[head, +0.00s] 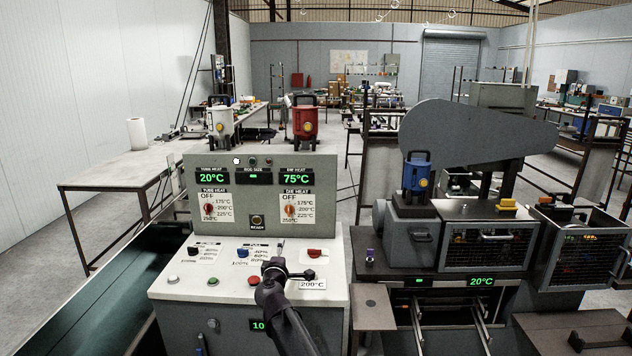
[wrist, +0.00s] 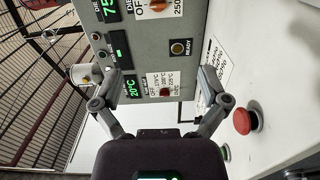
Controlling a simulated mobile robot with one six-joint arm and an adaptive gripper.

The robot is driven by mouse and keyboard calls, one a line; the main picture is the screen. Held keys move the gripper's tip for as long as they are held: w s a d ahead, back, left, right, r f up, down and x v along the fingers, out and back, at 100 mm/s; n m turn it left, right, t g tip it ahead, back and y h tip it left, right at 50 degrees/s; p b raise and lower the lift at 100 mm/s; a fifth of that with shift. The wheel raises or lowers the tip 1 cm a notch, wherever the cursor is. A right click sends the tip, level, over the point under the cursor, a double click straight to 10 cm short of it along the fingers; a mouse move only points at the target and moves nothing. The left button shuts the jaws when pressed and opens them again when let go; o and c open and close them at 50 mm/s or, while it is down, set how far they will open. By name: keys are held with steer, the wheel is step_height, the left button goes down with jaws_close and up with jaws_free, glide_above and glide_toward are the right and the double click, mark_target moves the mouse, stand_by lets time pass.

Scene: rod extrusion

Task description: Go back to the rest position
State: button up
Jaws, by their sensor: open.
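My gripper (head: 281,250) reaches over the sloped panel of the control console (head: 180,258) in the head view, in front of the upright panel. In the wrist view my gripper (wrist: 171,85) has its two fingers spread apart with nothing between them. The wrist view is turned on its side. It shows the upright panel with the tube heat knob (wrist: 166,92), the READY button (wrist: 180,48) and a red push button (wrist: 246,121). In the head view the tube heat display (head: 212,177) reads 20°C and the die heat display (head: 296,177) reads 75°C.
A grey machine (head: 450,225) with a mesh guard and a blue hopper unit (head: 417,175) stands at the right. A dark green conveyor (head: 95,295) runs at the left. A table (head: 130,172) with a paper roll (head: 137,133) stands behind it. Open floor shows at the far left.

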steer(key=s+d+f+m+g+h+p, duration=0.1)
steer(key=s+d+f+m+g+h, duration=0.35)
steer(key=d, duration=0.65)
steer(key=s+d+f+m+g+h+p, duration=0.1)
steer(key=s+d+f+m+g, duration=0.3)
steer(key=d+m, duration=0.5)
steer(key=s+d+f+m+g+y+p, duration=0.1)
steer(key=s+d+f+g+y, duration=0.1)
steer(key=s, duration=0.8)
steer(key=s+d+f+m+g+y+p, duration=0.1)
steer(key=s+d+f+m+g+y, duration=0.1)
steer(key=s+g, duration=0.5)
steer(key=s+d+f+y, duration=0.1)
steer(key=s+d+y, duration=0.1)
steer(key=s+d, duration=0.1)
steer(key=shift+s+y+p, duration=0.35)
steer(key=shift+s+p, duration=0.05)
steer(key=shift+s, duration=0.05)
